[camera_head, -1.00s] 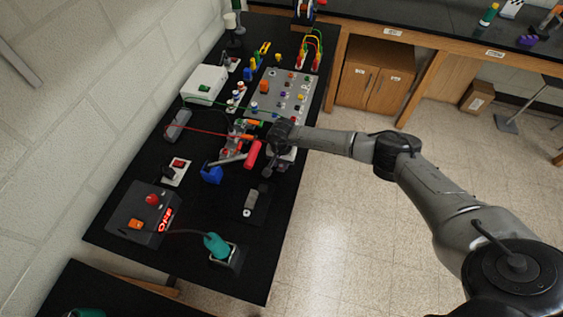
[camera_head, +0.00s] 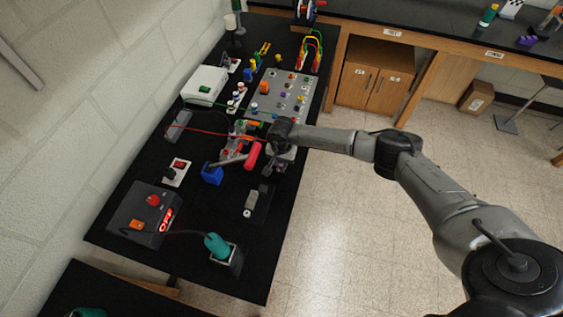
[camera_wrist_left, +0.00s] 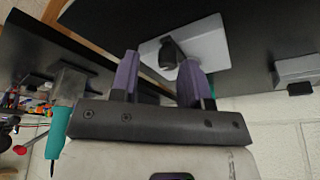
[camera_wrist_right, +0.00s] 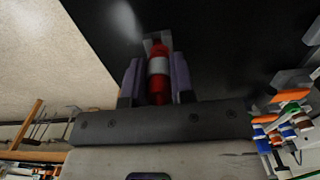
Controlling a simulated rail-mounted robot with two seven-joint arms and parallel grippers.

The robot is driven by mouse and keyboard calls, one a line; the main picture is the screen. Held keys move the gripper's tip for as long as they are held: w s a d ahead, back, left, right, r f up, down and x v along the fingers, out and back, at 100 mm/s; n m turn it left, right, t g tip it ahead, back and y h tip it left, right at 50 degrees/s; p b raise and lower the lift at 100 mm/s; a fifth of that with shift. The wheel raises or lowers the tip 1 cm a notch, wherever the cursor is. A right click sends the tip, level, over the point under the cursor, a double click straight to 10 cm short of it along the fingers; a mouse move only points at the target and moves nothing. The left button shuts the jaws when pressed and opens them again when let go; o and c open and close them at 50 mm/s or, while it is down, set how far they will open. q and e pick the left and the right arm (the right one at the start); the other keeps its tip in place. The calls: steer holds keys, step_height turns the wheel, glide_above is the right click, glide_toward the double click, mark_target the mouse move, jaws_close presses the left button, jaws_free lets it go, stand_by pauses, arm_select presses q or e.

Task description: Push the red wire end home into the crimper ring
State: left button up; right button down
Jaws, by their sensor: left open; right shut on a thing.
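The red wire (camera_head: 208,132) runs from a grey block at the left edge of the bench to the crowded fixture beside my right gripper. Its end cannot be made out there. A red handle-like piece (camera_head: 252,155) and a grey bar (camera_head: 230,160) show by the fixture; the crimper ring is not discernible. In the right wrist view my right gripper (camera_wrist_right: 156,82) is shut on a red cylinder with a pale band (camera_wrist_right: 158,66), between its purple fingers. I cannot tell whether this is the wire end. My left gripper (camera_wrist_left: 158,78) is open and empty in the left wrist view.
A blue holder (camera_head: 212,173) and a red switch (camera_head: 180,165) stand left of the fixture. A grey panel (camera_head: 285,80) with coloured parts lies behind.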

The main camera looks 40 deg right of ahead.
steer(key=shift+r+p, duration=0.5)
steer(key=shift+r, duration=0.55)
steer(key=shift+r+p, duration=0.75)
steer(key=shift+r, duration=0.6)
steer(key=shift+d, duration=0.1)
